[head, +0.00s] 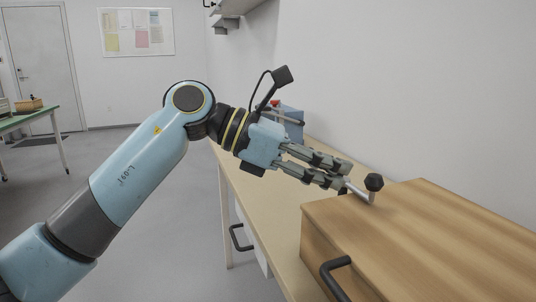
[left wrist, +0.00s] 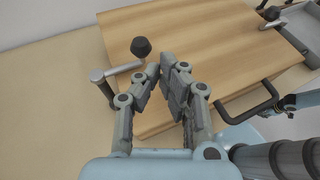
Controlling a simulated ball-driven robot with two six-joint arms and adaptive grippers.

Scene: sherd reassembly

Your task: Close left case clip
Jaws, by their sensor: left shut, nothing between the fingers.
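The wooden case (head: 430,225) lies on the bench, its lid down; it fills the upper part of the left wrist view (left wrist: 215,45). The left case clip is a grey metal lever with a black knob (head: 374,182) at the case's far left end.
A black handle (head: 336,276) sticks out from the case's front. A second black knob (left wrist: 272,13) and a grey tray (left wrist: 300,35) show at the upper right. A blue-grey object (head: 291,117) stands behind my left gripper. Bare bench (head: 255,200) lies left of the case.

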